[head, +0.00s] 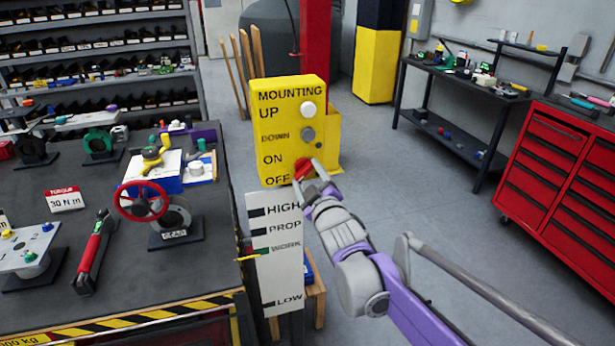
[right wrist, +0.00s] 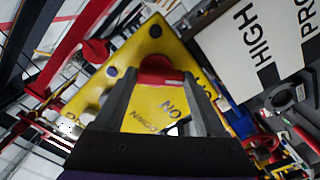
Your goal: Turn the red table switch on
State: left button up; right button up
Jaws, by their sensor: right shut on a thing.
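The red switch (head: 303,168) sits at the lower right of the yellow control box (head: 288,97), beside the ON and OFF labels. It also shows in the right wrist view (right wrist: 160,68). My right gripper (head: 312,178) is at the switch and is shut on it, with a finger on each side in the wrist view (right wrist: 162,95). The fingers partly hide the switch, so its exact angle cannot be told. A white button (head: 308,110) and a grey button (head: 307,134) sit above it, by UP and DOWN. My left gripper is not in view.
A white level board (head: 280,285) marked HIGH, PROP, WORK and LOW stands just below the box. The workbench (head: 120,265) at left holds a valve with a red handwheel (head: 141,201). A red tool cabinet (head: 560,165) stands at right. Open floor lies between.

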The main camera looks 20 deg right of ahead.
jog(key=shift+m, duration=0.3)
jog(key=m, duration=0.3)
jog(key=shift+m, duration=0.4)
jog(key=m, duration=0.4)
jog(key=shift+a+r+m+b, duration=0.1)
jog(key=shift+m+b, duration=0.2)
jog(key=shift+b, duration=0.1)
jog(key=m, duration=0.4)
jog(key=shift+r, duration=0.1)
jog(key=shift+r+m+b, duration=0.1)
jog(key=shift+m+b, duration=0.4)
jog(key=shift+m, duration=1.6)
jog(key=o, duration=1.3)
jog(key=shift+s, duration=0.1)
